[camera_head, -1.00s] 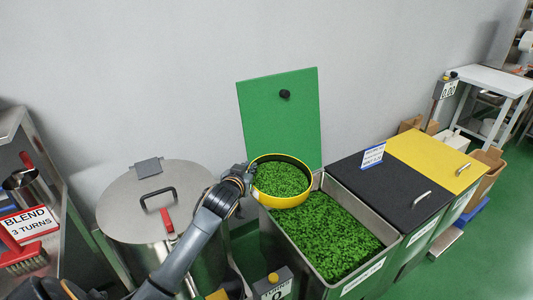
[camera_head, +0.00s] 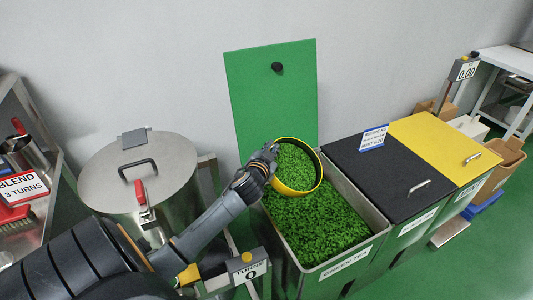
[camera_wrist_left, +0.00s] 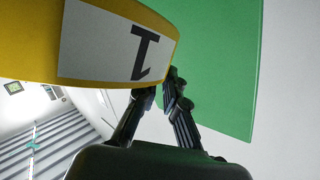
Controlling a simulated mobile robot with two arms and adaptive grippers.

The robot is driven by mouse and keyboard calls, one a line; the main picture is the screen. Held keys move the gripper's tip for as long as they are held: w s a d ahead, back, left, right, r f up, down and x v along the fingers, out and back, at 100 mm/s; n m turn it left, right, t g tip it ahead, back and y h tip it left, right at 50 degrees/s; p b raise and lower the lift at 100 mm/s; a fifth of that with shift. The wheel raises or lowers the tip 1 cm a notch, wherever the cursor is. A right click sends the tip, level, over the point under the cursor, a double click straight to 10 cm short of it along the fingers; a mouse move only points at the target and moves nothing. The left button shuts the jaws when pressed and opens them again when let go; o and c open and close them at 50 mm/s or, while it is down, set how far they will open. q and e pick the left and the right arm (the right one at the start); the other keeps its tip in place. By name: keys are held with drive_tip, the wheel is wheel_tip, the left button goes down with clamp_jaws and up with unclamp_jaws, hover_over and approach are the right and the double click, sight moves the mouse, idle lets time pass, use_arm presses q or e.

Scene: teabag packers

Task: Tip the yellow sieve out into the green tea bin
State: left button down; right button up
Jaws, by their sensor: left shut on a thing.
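The yellow sieve (camera_head: 318,170) holds green tea leaves (camera_head: 296,166) and is tilted over the open green tea bin (camera_head: 378,222). The bin is filled with green leaves (camera_head: 318,227), and its green lid (camera_head: 272,95) stands up behind it. My left gripper (camera_head: 268,158) is shut on the left side of the sieve's rim. In the left wrist view the fingers (camera_wrist_left: 165,92) meet the sieve's yellow wall (camera_wrist_left: 30,40), beside a white label marked 1. The exact grip contact is partly hidden. My right gripper is not in view.
A closed black-lidded bin (camera_head: 385,180) and a yellow-lidded bin (camera_head: 445,145) stand to the right. A steel drum (camera_head: 140,175) with a lid handle stands left.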

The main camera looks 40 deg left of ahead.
use_arm(q)
drive_tip(key=shift+w+d+r+m+y, duration=0.15)
drive_tip(key=shift+d+r+m+y, duration=0.35)
drive_tip(key=shift+d+r+m, duration=0.5)
drive_tip(key=w+d+r+m+t+b, duration=0.1)
drive_tip(key=d+m+t+b, duration=0.1)
drive_tip(key=d+m, duration=0.5)
drive_tip(key=w+d+m+t+b, duration=0.2)
drive_tip(key=d+m, duration=0.6)
drive_tip(key=d, duration=0.6)
drive_tip(key=shift+w+d+r+t+b, duration=0.25)
drive_tip(key=shift+w+r+t+b, duration=0.1)
drive_tip(key=shift+t+b, duration=0.2)
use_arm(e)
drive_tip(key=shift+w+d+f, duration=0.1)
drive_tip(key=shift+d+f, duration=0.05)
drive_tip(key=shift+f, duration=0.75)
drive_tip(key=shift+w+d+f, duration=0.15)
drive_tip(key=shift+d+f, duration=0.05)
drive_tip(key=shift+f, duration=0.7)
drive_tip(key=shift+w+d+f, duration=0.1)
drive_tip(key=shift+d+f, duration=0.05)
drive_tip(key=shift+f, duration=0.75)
